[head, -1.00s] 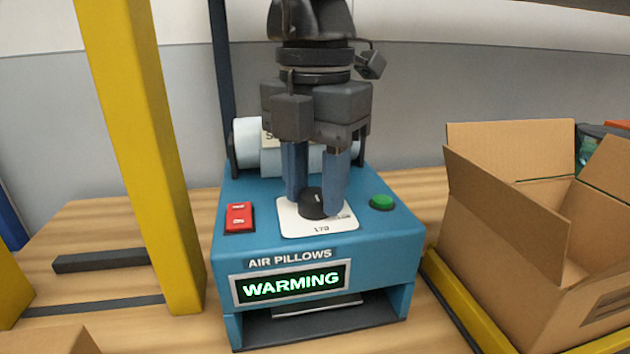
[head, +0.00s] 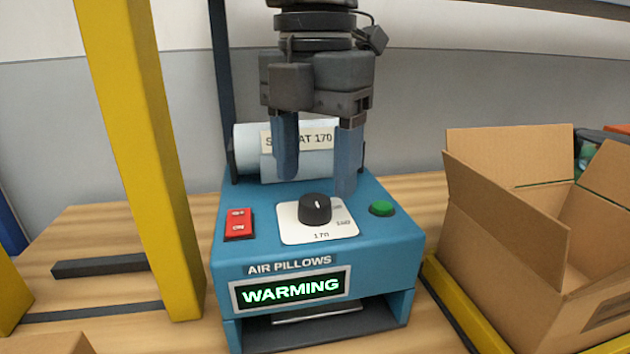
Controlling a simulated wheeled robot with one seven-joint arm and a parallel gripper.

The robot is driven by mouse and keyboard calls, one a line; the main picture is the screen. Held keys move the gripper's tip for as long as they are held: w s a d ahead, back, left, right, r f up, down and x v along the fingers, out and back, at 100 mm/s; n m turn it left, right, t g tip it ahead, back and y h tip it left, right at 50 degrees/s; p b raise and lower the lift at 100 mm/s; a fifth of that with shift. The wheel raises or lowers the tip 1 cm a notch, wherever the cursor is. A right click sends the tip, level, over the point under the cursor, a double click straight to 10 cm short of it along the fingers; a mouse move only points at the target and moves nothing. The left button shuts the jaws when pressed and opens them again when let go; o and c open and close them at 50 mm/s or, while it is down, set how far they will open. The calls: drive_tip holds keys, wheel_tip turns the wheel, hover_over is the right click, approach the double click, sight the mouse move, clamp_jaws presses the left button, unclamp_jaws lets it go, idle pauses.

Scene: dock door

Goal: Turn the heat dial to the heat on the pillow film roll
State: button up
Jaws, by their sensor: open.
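The blue air pillow machine (head: 225,215) stands on the wooden table. Its black heat dial (head: 315,209) sits on a white plate with printed numbers; 170 shows at the front and other marks at the right. The dial's white line is short and near upright in the picture; I cannot tell exactly which mark it meets. The film roll (head: 247,150) at the back has a label (head: 322,138), partly hidden by a finger, ending in "AT 170". My gripper (head: 317,180) is open and empty above and behind the dial, clear of it.
A red switch (head: 239,224) is left of the dial and a green button (head: 382,208) right of it. A yellow post (head: 150,160) stands at left, an open cardboard box (head: 505,215) at right.

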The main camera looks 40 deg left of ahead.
sight(314, 200)
wheel_tip(314, 200, up, 5)
drive_tip(key=shift+f, duration=0.2)
idle(0.5)
